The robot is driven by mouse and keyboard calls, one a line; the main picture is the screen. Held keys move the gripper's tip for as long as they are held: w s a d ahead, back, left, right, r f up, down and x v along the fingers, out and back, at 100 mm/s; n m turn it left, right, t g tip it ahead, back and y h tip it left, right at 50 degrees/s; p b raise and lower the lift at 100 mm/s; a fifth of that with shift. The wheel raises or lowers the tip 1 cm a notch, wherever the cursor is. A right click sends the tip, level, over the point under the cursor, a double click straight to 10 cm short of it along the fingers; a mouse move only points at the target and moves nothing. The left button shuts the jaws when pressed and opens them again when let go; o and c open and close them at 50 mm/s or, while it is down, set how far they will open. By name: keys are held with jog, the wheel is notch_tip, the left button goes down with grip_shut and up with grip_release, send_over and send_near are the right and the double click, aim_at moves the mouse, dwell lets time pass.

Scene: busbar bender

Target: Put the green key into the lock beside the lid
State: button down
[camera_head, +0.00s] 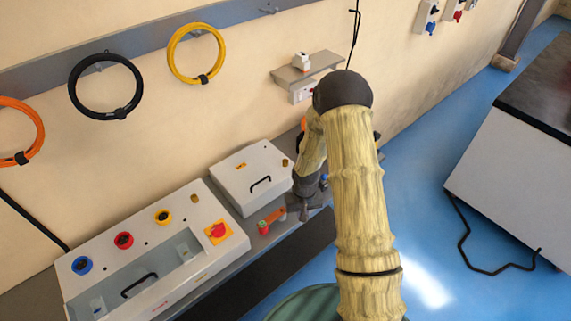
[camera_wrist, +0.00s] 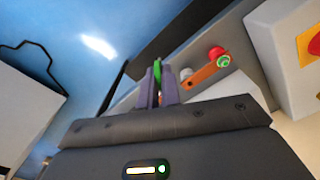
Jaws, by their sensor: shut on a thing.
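My gripper (camera_head: 305,207) is low over the grey bench's front edge, in front of the box with the lid. In the wrist view, its two fingers (camera_wrist: 159,88) are shut on the green key (camera_wrist: 157,70), a thin green strip pointing away from the palm. In the head view the key is too small or hidden to make out. The white lid (camera_head: 245,175) has a black handle and lies closed behind and left of my gripper. A small brass-coloured round piece (camera_head: 285,162), seemingly the lock, sits right of the handle. The key is apart from it.
A larger control box (camera_head: 150,245) stands at left. My arm hides part of the bench's right end.

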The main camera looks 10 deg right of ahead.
dwell(0.3)
jog(key=shift+w+d+f+b, duration=0.1)
jog(key=shift+w+f+b, duration=0.25)
jog(key=shift+b, duration=0.5)
jog(key=w+r+m+b, duration=0.2)
jog(key=w+b, duration=0.4)
jog(key=b, duration=0.4)
jog(key=shift+r+m+b, duration=0.35)
jog(key=shift+m, duration=0.35)
jog(key=shift+f, duration=0.1)
